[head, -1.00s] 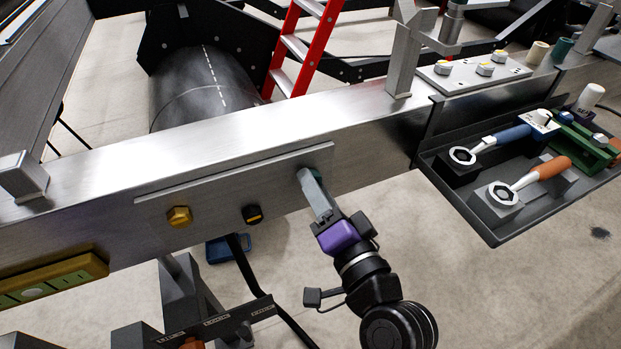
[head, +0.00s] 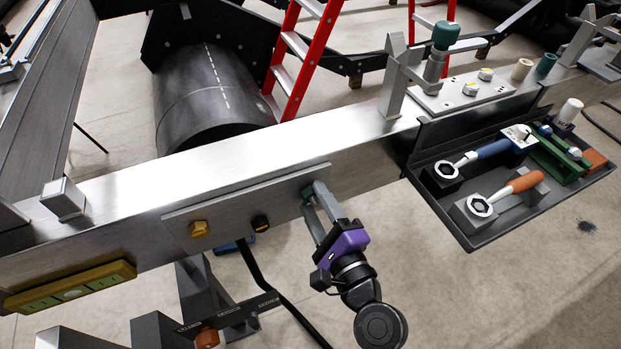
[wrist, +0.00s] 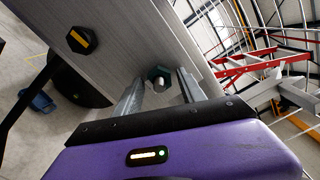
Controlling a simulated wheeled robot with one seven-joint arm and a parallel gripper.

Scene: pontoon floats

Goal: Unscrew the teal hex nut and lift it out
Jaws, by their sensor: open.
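The teal hex nut (wrist: 157,72) shows in the wrist view against the plate (wrist: 128,55), with a grey round end in its middle. My gripper (wrist: 161,80) is open, with one finger on each side of the nut; there seems to be a gap to each finger. I cannot tell how far the fingertips reach over the nut. In the head view my gripper (head: 317,192) is at the right end of the plate on the beam's front face, and its fingers largely hide the nut.
A gold hex head (head: 199,229) and a black hex head with a yellow mark (head: 261,222) sit on the same plate, left of my gripper. A dark tray (head: 470,237) with ring-headed tools hangs at the right. A yellow box (head: 70,287) is at the lower left.

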